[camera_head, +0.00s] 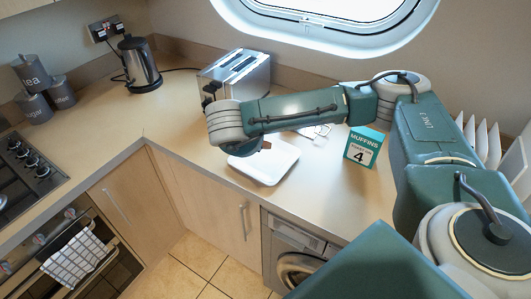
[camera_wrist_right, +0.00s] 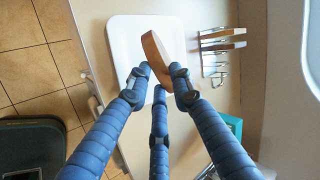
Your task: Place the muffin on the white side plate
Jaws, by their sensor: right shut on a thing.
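The white side plate (camera_head: 272,168) is a square plate with rounded corners, lying on the counter; it fills the upper middle of the wrist view (camera_wrist_right: 126,38). My right gripper (camera_wrist_right: 158,78) is shut on the muffin (camera_wrist_right: 157,57), a brown disc with a pale tan edge. The muffin is tilted on edge in the fingers and appears over the plate's right part. Whether it touches the plate cannot be told. In the head view, my right wrist hides most of the gripper and part of the plate. My left gripper is not in view.
A toaster (camera_head: 236,76) stands behind my right wrist. A teal muffins box (camera_head: 364,146) stands right of the plate. A kettle (camera_head: 140,65) and grey canisters (camera_head: 33,76) stand far left.

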